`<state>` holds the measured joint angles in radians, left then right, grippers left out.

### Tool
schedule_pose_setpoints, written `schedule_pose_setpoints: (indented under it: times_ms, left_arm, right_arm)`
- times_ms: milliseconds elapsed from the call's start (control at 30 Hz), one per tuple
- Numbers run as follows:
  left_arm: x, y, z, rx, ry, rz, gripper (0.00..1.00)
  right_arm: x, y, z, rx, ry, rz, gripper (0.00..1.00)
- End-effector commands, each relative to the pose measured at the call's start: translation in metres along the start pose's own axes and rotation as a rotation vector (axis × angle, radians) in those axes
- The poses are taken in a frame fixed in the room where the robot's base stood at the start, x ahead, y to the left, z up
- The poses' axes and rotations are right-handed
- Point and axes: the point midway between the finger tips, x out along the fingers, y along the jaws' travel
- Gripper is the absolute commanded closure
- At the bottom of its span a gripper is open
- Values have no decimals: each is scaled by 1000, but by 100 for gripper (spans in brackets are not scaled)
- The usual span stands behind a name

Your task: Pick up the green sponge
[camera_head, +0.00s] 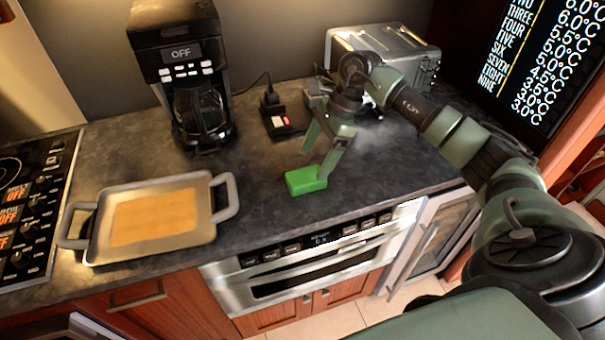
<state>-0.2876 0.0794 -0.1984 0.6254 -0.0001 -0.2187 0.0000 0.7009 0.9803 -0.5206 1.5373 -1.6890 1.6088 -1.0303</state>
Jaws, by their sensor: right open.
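The green sponge (304,181) lies on the dark stone counter (262,202), near its front edge and above the microwave drawer. My right gripper (316,158) reaches in from the right and points down at the sponge. Its fingers are open; one comes down at the sponge's right end and the other is just behind it. I cannot tell whether either finger touches the sponge. The sponge still appears to rest on the counter. My left gripper is not in view.
A metal tray (208,222) with a tan board sits left on the counter. A coffee maker (178,65) and a toaster (385,45) stand at the back. A small black device (284,122) lies behind the sponge. The microwave drawer (310,270) is under the counter edge.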

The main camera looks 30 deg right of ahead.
Motion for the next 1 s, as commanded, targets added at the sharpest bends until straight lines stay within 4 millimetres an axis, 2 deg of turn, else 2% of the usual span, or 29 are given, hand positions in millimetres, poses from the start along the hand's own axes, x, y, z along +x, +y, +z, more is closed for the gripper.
schedule_pose_setpoints:
  times_ms: [100,200,400,633,1000]
  left_arm:
    - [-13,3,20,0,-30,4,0]
    - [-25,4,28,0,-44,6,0]
    - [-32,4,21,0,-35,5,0]
    - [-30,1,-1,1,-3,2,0]
    - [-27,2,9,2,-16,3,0]
  right_arm:
    - [12,2,2,0,-2,4,18]
    - [26,3,3,2,-3,5,18]
    - [52,2,1,1,-2,0,18]
    - [56,2,0,0,-2,-2,18]
    - [58,2,-1,0,-1,-2,18]
